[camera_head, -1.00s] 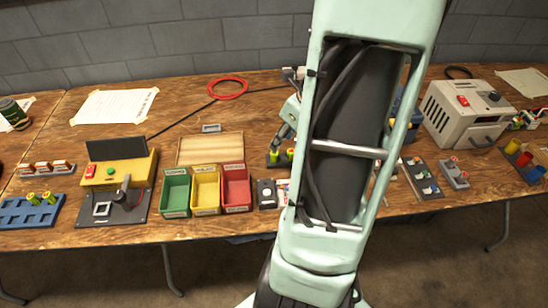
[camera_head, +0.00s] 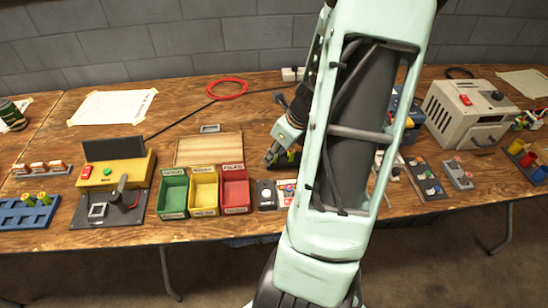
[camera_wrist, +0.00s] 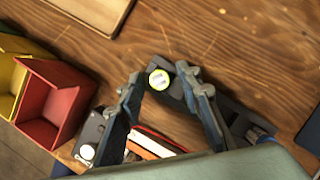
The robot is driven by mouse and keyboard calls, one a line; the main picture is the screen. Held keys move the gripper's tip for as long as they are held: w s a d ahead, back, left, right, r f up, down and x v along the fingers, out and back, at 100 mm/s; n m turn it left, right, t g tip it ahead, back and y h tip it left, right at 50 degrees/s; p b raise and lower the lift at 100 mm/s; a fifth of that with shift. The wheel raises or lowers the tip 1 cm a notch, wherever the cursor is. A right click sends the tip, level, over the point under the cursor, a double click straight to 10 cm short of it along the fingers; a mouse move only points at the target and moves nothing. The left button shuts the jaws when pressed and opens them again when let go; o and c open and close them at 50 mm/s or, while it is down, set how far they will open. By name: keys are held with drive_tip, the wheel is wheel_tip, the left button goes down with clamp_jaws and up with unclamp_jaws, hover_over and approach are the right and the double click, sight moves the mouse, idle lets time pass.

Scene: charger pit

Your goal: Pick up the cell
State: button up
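A cell (camera_wrist: 159,79) with a yellow-green rim and pale top stands upright at the left end of a dark holder (camera_wrist: 232,112) in the wrist view. My gripper (camera_head: 271,158) is low over this holder in the head view and hides most of it. In the wrist view my two fingers are apart, with the cell's top showing between their tips. I cannot tell whether either finger touches it. More yellow cells (camera_head: 36,197) stand in a blue rack (camera_head: 14,212) at the far left.
Green, yellow and red bins (camera_head: 235,190) stand left of my gripper, with a small black device (camera_head: 266,195) between. A wooden board (camera_head: 208,149) lies behind the bins. A beige machine (camera_head: 466,112) stands at the right. Bare table lies behind the holder.

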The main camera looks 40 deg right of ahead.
clamp_jaws()
drive_tip(key=shift+r, duration=0.15)
